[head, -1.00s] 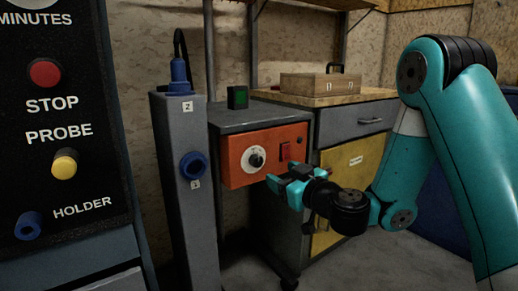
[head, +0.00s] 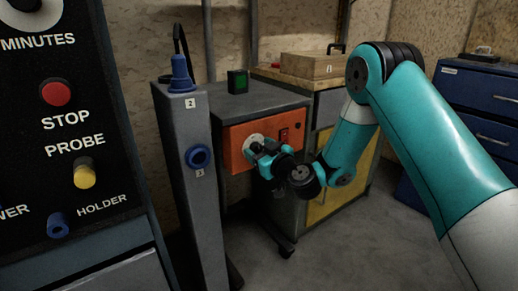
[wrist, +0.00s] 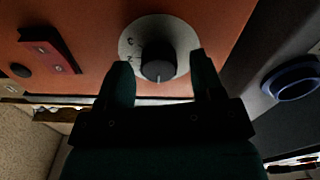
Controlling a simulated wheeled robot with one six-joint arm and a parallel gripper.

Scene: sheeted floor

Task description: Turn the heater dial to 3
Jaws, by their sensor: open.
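The heater dial is a dark round knob (wrist: 158,66) on a pale round scale plate (wrist: 130,38), on the orange heater panel (head: 276,128). In the wrist view the knob has a light pointer line, and some scale marks show, too small and dark to read surely. My gripper (wrist: 160,82) is open, with one finger on each side of the knob's lower part in that view. I cannot tell whether the fingers touch it. In the head view my gripper (head: 259,151) is in front of the dial and hides most of it.
A red switch (head: 284,135) sits beside the dial. A grey post (head: 185,150) with blue fittings stands left of the heater. A black control panel (head: 70,110) fills the near left. A wooden bench with a case (head: 305,65) stands behind, and blue drawers (head: 485,100) are at right.

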